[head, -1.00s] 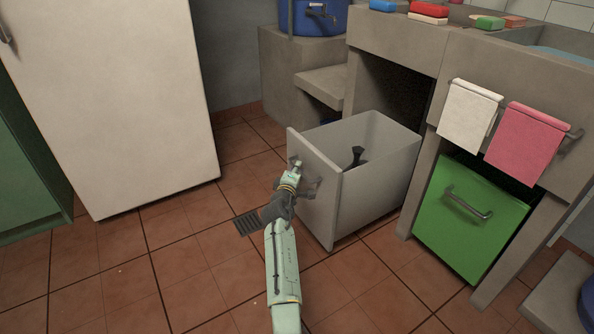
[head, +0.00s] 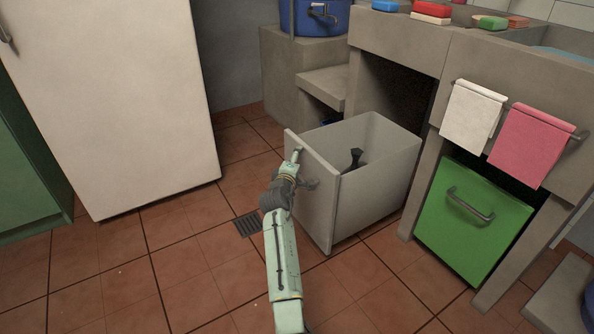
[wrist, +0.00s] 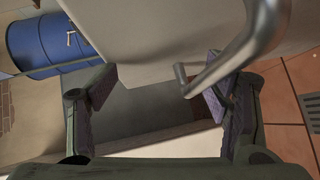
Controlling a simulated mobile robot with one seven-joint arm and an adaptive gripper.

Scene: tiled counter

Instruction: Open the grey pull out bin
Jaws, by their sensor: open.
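The grey pull-out bin (head: 378,178) stands pulled out from under the counter, its top open and a dark object (head: 356,157) inside. Its front panel (head: 318,205) faces left, with a metal handle (head: 312,184) on it. My gripper (head: 297,155) is at the upper part of this panel, beside the handle. In the wrist view my gripper (wrist: 158,95) has its two fingers spread apart with nothing held between them. The handle (wrist: 238,55) passes close by the right finger; I cannot tell whether they touch.
A green bin front (head: 474,215) with its own handle is at the right, below white (head: 470,118) and pink (head: 531,145) towels. A white fridge-like cabinet (head: 110,100) stands at the left. Tiled floor (head: 190,260) is free in front, with a drain grate (head: 248,224).

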